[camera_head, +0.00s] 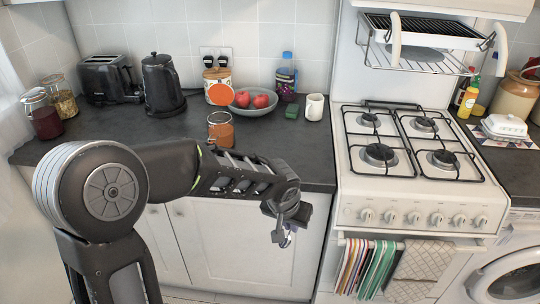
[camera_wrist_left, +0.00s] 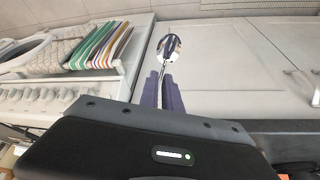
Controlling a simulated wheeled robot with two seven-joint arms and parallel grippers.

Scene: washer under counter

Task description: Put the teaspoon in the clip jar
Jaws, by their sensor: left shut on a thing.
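My left gripper (camera_head: 286,222) is out in front of the counter edge, above the floor and before the white cupboard doors. It is shut on the teaspoon (camera_head: 287,239), whose metal bowl hangs below the fingers. In the left wrist view the teaspoon (camera_wrist_left: 169,46) sticks out beyond the two purple-looking fingers (camera_wrist_left: 162,92), its handle between them. My right gripper is not in view.
A kettle (camera_head: 162,85) stands left. The cooker (camera_head: 410,205) is right. The counter (camera_head: 130,135) has bare room left of the jar.

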